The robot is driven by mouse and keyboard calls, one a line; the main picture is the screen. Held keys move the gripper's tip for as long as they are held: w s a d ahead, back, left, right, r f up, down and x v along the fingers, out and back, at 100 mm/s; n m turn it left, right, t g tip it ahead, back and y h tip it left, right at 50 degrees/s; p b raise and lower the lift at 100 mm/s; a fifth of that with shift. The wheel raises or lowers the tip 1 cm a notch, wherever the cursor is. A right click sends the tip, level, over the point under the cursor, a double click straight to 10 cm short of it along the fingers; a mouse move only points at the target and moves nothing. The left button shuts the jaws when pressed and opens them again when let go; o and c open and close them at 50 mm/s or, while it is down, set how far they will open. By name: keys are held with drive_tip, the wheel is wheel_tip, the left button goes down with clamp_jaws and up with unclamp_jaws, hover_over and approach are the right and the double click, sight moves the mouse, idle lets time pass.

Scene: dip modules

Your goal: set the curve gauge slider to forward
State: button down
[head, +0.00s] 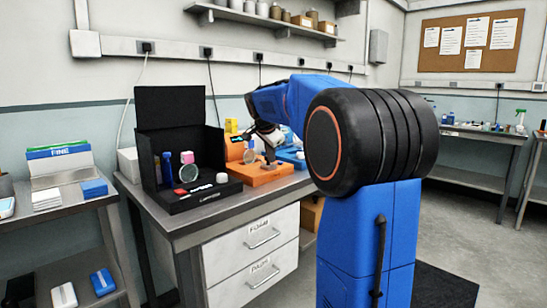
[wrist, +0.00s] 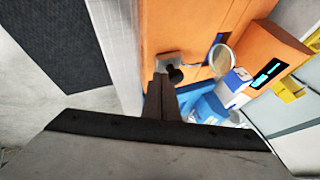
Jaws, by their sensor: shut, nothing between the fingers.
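An orange module (head: 262,176) sits on the metal bench; I take it to be the curve gauge, though I can read no name on it. In the wrist view its orange top (wrist: 185,25) carries a small grey plate with a black knob (wrist: 175,73), which looks like the slider. A round, light-faced dial (wrist: 220,58) is beside it. My gripper (wrist: 164,82) is shut and empty, its fingertips close to the knob. I cannot tell whether they touch. My arm partly hides the module in the head view. The slider's position marks are not readable.
A black open-lidded case (head: 180,120) with bottles and a dial stands left of the orange module. Blue items (head: 292,155) are close on the right, and blue and white parts (wrist: 212,105) are near my fingers. The bench's front edge (wrist: 125,60) is close.

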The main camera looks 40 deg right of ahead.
sight(262, 169)
drive_tip(key=shift+w, duration=0.15)
drive_tip(key=shift+w+a, duration=0.2)
drive_tip(key=shift+w, duration=1)
drive_tip(key=shift+w+a, duration=0.15)
drive_tip(key=shift+w, duration=1.05)
